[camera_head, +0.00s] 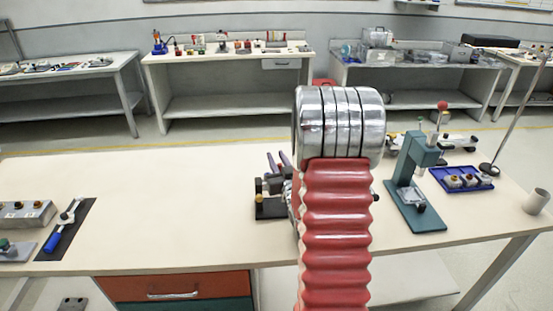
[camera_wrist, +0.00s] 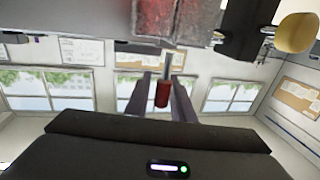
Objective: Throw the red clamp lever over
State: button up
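The red clamp lever (camera_wrist: 162,94) shows in the wrist view as a short red grip on a thin metal rod. It lies between the two fingers of my gripper (camera_wrist: 163,88), with a narrow gap seeming to show on each side. My gripper is open around it; contact is not visible. In the head view my finger tips (camera_head: 278,161) stick out left of my red arm, above the dark clamp fixture (camera_head: 268,208) on the bench. My arm hides most of that fixture and the lever there. A yellow knob (camera_wrist: 297,32) shows at the wrist view's upper right.
A green press (camera_head: 418,165) and a blue tray (camera_head: 462,180) of parts stand right of my arm. A blue-handled tool on a black mat (camera_head: 68,230) and a metal block (camera_head: 27,214) lie at far left. The bench top (camera_head: 165,200) between is clear.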

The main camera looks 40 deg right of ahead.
grip_shut()
jog(key=shift+w+a+n, duration=0.15)
jog(key=shift+a+n, duration=0.05)
jog(key=shift+n, duration=0.2)
dwell(0.5)
jog(key=shift+w+a+f+n+g+h, duration=0.1)
jog(key=shift+w+a+f+n+g, duration=0.4)
jog(key=shift+n, duration=1.05)
jog(key=shift+w+a+f+n+g+h, duration=0.1)
jog(key=shift+w+a+f+n+g, duration=0.35)
jog(key=shift+n, duration=1.15)
jog(key=shift+w+a+f+n+g+h, duration=0.2)
jog(key=shift+a+f+n, duration=0.5)
jog(key=shift+n, duration=0.85)
jog(key=shift+o, duration=1.5)
grip_release()
